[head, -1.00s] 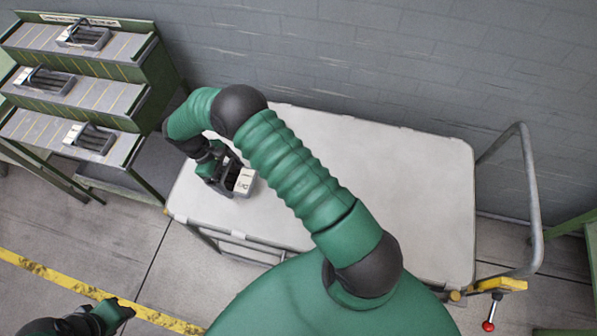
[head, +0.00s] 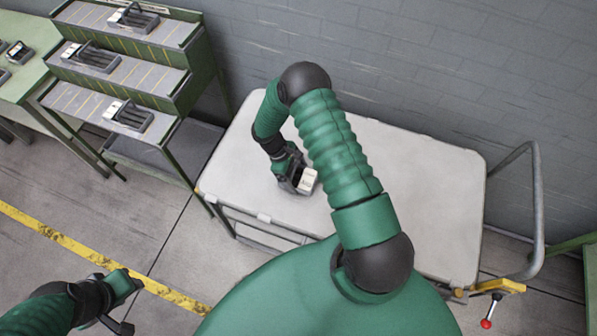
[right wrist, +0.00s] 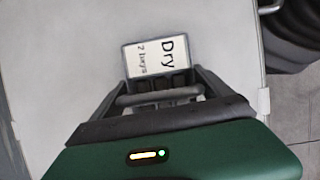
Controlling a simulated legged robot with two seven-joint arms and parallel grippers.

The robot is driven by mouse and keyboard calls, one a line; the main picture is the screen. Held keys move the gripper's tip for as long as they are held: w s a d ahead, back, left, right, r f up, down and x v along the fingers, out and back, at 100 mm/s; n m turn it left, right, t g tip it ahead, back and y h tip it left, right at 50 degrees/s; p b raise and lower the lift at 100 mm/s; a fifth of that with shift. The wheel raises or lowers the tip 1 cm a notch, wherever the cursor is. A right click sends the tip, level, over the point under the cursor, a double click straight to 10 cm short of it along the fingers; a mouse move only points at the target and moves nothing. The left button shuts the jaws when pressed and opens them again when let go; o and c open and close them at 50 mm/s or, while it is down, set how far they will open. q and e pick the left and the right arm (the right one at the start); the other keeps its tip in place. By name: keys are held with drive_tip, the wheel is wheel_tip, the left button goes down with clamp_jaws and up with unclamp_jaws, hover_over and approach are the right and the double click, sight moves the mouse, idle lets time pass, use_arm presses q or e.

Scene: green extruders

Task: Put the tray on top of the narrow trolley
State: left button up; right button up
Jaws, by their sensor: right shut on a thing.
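My right gripper (head: 289,174) is shut on a small dark grey tray (head: 307,181) with a white label. The tray is over the left part of the pale top of the trolley (head: 420,190), which has a grey tube handle at its right end. I cannot tell whether the tray touches the top. In the right wrist view, the tray (right wrist: 160,73) sits between my right gripper's fingers (right wrist: 160,100), its label reading "Dry". My left gripper (head: 125,303) is at the lower left, open and empty, over the floor.
A green stepped rack (head: 130,60) at the upper left holds several similar trays. A green table (head: 30,50) with more small items stands left of it. A grey wall (head: 420,60) runs behind the trolley. The rest of the trolley top is bare.

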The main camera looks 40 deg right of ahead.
sight(304, 171)
drive_tip(key=shift+a+r, duration=0.1)
drive_tip(key=shift+a, duration=0.05)
drive_tip(key=shift+s+d+f, duration=0.15)
drive_tip(key=shift+d+f, duration=0.25)
drive_tip(key=shift+d, duration=0.35)
drive_tip(key=o, duration=1.4)
drive_tip(key=shift+s+d+f, duration=0.15)
drive_tip(key=shift+d+f, duration=0.05)
drive_tip(key=shift+d, duration=0.75)
drive_tip(key=shift+s, duration=0.1)
drive_tip(key=shift+a, duration=0.45)
drive_tip(key=shift+w+a, duration=0.2)
drive_tip(key=shift+a, duration=0.15)
drive_tip(key=shift+s, duration=0.1)
drive_tip(key=shift+d+f, duration=0.1)
drive_tip(key=shift+d, duration=0.1)
use_arm(q)
drive_tip(key=shift+s+d, duration=0.2)
drive_tip(key=shift+d, duration=0.7)
drive_tip(key=shift+a, duration=0.2)
use_arm(e)
drive_tip(key=shift+a, duration=0.15)
